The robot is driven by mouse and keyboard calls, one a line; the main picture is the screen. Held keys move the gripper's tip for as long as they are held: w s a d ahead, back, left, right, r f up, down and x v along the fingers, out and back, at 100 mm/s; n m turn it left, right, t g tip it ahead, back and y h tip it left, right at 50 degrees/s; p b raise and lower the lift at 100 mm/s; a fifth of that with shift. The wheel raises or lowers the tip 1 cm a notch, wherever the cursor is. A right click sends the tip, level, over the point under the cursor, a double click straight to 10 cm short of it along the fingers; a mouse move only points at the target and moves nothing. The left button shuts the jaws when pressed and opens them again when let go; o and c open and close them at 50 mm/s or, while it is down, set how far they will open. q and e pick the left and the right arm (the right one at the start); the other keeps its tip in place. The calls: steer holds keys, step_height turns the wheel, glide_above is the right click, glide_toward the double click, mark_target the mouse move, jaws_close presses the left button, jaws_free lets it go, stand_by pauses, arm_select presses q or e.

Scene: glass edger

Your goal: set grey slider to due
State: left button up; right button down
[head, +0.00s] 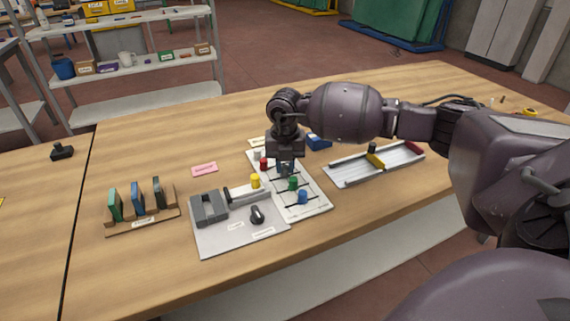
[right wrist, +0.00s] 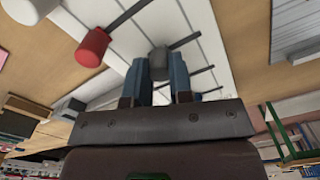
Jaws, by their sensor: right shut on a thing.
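The white slider board (head: 318,205) lies on the table with several coloured knobs on dark slots. The grey slider knob (right wrist: 158,60) sits between the two fingers of my right gripper (right wrist: 159,78), which is shut on it. In the head view my right gripper (head: 286,168) comes down over the board and mostly hides the grey knob. The red knob (head: 264,164) and white knob (head: 257,154) are on the far side of it, the green knob (head: 293,184) and blue knob (head: 302,197) on the near side. I cannot read a "due" mark. My left gripper is not in view.
A grey plate (head: 240,237) with a block, a yellow knob and a black knob adjoins the board's left. A rack of upright panels (head: 142,219) stands farther left. A rail tray (head: 345,178) lies to the right. A pink card (head: 204,169) lies behind the plate.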

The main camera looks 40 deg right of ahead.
mark_target(269, 180)
steer(key=shift+a, duration=0.1)
steer(key=a, duration=0.2)
steer(key=w+a, duration=0.1)
steer(key=a, duration=0.1)
steer(key=shift+a, duration=0.1)
steer(key=c, duration=1)
jaws_free()
steer(key=shift+a, duration=0.1)
